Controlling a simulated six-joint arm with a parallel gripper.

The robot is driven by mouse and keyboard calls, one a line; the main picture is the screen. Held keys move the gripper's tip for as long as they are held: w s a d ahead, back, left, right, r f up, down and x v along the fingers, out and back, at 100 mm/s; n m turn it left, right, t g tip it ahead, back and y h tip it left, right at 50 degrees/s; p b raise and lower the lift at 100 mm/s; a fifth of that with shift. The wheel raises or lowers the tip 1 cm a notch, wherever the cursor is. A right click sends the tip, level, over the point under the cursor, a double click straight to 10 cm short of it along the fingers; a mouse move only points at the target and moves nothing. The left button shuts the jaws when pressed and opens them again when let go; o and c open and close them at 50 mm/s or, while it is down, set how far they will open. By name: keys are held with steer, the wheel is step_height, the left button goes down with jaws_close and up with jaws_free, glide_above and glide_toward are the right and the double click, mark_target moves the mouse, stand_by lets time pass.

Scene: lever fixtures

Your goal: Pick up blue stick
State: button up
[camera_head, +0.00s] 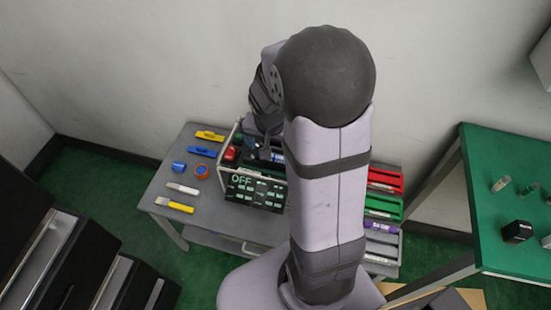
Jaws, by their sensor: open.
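A flat blue piece (203,152), the most stick-like blue thing in view, lies on the left part of the grey table (150,190), just in front of a yellow piece (210,135). My gripper (262,151) is open, to the right of the blue piece, above the box with the OFF panel. It is small and dark here, partly hidden by my own arm, and its fingertips are hard to make out. The blue piece is apart from my gripper.
A blue ring-like piece (179,167), a red-orange one (201,171), a pale stick (183,188) and a yellow stick (175,205) lie nearby. The OFF panel (255,191) stands mid-table. Red (385,180) and green (384,206) trays are right. A green table (510,160) stands farther right.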

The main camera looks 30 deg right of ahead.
mark_target(275, 156)
steer(key=shift+x, duration=2.6)
steer(key=shift+w+a, duration=0.15)
steer(key=shift+c, duration=0.3)
steer(key=c, duration=0.9)
